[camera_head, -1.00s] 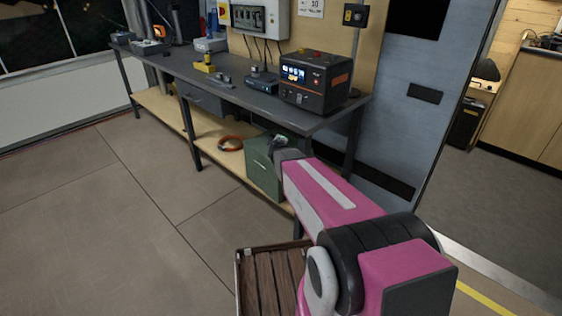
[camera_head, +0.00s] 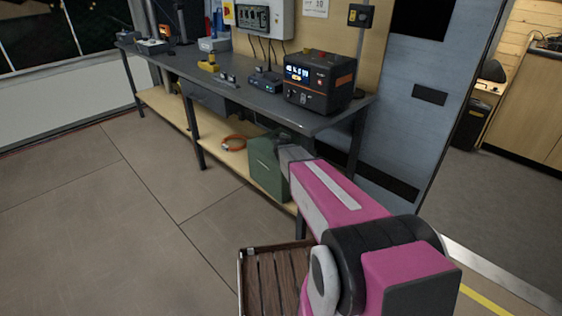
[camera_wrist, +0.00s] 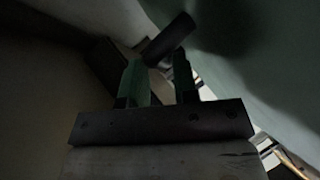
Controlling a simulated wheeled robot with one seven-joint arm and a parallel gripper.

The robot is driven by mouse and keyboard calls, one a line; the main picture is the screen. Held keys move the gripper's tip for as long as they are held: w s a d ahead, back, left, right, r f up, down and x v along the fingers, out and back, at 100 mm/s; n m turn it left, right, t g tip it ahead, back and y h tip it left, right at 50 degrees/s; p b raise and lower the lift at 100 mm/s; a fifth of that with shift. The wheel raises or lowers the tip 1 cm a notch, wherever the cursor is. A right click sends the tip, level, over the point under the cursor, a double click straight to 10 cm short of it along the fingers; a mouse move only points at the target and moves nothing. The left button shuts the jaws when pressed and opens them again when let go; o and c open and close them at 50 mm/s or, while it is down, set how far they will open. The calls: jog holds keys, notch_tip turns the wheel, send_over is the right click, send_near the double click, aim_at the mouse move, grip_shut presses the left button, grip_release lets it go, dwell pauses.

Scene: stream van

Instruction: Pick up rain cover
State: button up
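I cannot pick out a rain cover for certain in either view. In the wrist view, my gripper (camera_wrist: 158,68) has two fingers standing apart with a gap between them. A dark bar or roll-like thing (camera_wrist: 170,38) lies slantwise just beyond the fingertips; I cannot tell whether it touches them or what it is. A large green surface fills the right of that view. In the head view, my arm reaches to the green box (camera_head: 268,168) on the bench's lower shelf. The fingers are hidden there, behind my wrist and the box.
The dark workbench (camera_head: 225,88) stands above the lower wooden shelf (camera_head: 168,108), with its legs close by. A power unit (camera_head: 319,83) sits on the right of the benchtop. An orange cable coil (camera_head: 233,143) lies left of the box.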

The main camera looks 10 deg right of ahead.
jog(key=shift+w+f, duration=0.2)
jog(key=shift+w, duration=0.2)
grip_shut()
dwell(1.1)
